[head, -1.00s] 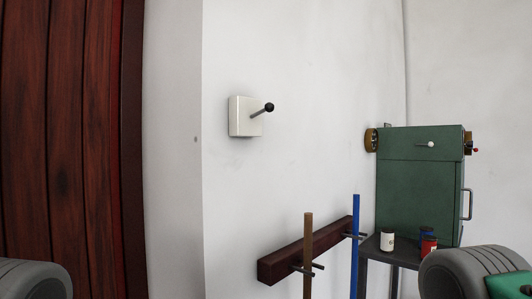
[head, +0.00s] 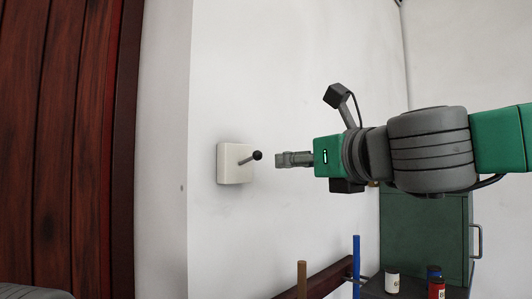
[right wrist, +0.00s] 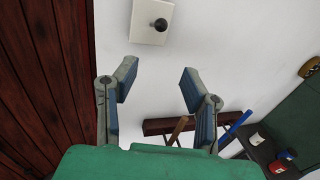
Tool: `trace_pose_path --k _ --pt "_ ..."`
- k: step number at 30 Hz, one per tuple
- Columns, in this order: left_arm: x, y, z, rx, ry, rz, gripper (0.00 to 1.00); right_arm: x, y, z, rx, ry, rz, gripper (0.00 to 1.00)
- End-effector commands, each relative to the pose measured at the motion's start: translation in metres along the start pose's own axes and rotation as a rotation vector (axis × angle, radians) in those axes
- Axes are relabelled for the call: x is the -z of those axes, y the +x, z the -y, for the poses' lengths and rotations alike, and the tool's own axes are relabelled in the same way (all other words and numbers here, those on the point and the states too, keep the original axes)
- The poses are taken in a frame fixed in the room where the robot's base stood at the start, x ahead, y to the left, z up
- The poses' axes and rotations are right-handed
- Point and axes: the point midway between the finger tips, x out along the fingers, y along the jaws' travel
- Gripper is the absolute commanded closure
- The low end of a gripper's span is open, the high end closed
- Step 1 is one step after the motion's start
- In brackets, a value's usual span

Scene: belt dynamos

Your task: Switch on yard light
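The light switch is a white square box (head: 228,166) on the white wall, with a grey lever ending in a black knob (head: 257,155). The lever sticks out toward the right in the head view. My right gripper (head: 279,159) is just right of the knob in that picture, apart from it. In the right wrist view the gripper (right wrist: 158,80) is open with nothing between its fingers. The switch box (right wrist: 143,28) and its knob (right wrist: 160,24) show beyond the fingertips there, near the top edge. My left gripper is not in view.
A dark red wooden door (head: 60,130) is at the left. Below right are a wall rack (head: 325,279) with a brown rod and a blue rod, a green cabinet (head: 425,235), and small cans, one white (head: 392,283). The wall around the switch is clear.

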Motion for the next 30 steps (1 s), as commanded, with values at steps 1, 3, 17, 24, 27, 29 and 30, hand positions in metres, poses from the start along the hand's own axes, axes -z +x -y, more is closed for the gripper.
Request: trace_pose_path --k 1,3,17,24,27,29,30 --pt "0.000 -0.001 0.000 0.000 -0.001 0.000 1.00 -0.010 -0.003 0.000 -0.001 0.024 0.014 0.61" --pt "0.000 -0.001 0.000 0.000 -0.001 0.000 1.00 -0.016 -0.003 0.000 -0.003 0.043 0.023 0.61" --pt "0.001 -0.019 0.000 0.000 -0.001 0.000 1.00 -0.018 0.077 0.004 -0.001 0.044 0.022 0.61" --pt "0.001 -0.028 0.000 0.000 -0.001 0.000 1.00 -0.019 0.116 0.003 -0.003 0.043 0.024 0.61" --pt "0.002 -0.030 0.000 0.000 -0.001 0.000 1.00 -0.019 0.124 0.003 -0.002 0.043 0.024 0.61" --pt "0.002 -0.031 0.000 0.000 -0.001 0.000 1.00 -0.019 0.127 0.003 -0.003 0.043 0.024 0.61" --pt "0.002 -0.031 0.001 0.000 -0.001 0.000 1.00 -0.019 0.129 0.003 -0.002 0.043 0.025 0.61"
